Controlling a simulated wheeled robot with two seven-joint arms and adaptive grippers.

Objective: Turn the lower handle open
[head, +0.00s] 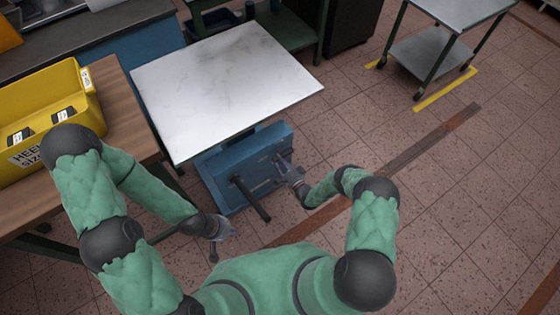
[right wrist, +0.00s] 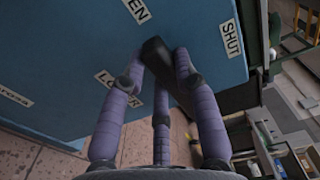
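The blue box (head: 225,180) under the white tabletop carries a dark handle (right wrist: 158,55), which stands between the fingers of my right gripper (right wrist: 160,60) in the right wrist view. A label reading LOWER (right wrist: 117,90) is partly hidden by a finger. A SHUT label (right wrist: 230,38) is at the upper right, and a label ending in EN (right wrist: 138,10) is cut off at the top. The fingers lie beside the handle; whether they press on it I cannot tell. In the head view my right gripper (head: 288,168) is at the box's right part. My left gripper (head: 220,228) hangs apart from the box, too small to read.
A long dark bar (head: 251,198) sticks out of the box, left of my right gripper. The white tabletop (head: 225,85) overhangs the box. A wooden bench (head: 125,100) with a yellow bin (head: 85,105) is at left.

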